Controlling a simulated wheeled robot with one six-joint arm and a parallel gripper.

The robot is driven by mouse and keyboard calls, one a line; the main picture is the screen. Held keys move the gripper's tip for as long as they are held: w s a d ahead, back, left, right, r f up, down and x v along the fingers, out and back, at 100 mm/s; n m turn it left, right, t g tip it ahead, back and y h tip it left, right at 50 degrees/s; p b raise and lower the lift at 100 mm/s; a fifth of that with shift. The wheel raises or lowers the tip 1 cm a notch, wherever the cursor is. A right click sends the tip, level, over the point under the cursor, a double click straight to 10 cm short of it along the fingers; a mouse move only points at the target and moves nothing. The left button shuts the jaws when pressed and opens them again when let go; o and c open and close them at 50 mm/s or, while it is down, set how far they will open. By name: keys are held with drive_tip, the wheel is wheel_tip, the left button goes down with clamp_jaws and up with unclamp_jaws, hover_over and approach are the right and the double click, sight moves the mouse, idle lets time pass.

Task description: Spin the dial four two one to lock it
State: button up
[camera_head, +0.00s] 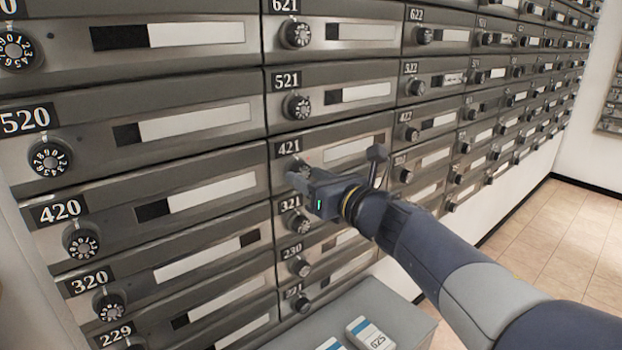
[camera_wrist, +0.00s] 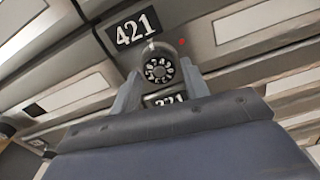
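The 421 box (camera_head: 352,152) is in the middle of the head view, with its number plate at upper left. Its black dial with white numerals (camera_wrist: 159,68) shows in the wrist view just below the 421 plate (camera_wrist: 133,31). My gripper (camera_head: 299,178) is at this dial and mostly hides it in the head view. In the wrist view, my gripper (camera_wrist: 159,75) has its two fingers apart, one on each side of the dial, with small gaps visible. Whether the tips touch the dial is hard to tell. A small red dot (camera_wrist: 182,42) shows at the dial's upper right.
Similar boxes with dials surround it: 521 (camera_head: 298,106) above, 321 (camera_head: 296,224) below and 420 (camera_head: 82,241) to the left. A grey surface (camera_head: 402,320) with white-and-blue packets (camera_head: 369,335) lies below. Open tiled floor (camera_head: 560,235) is at right.

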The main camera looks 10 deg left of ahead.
drive_tip(key=c, duration=0.7)
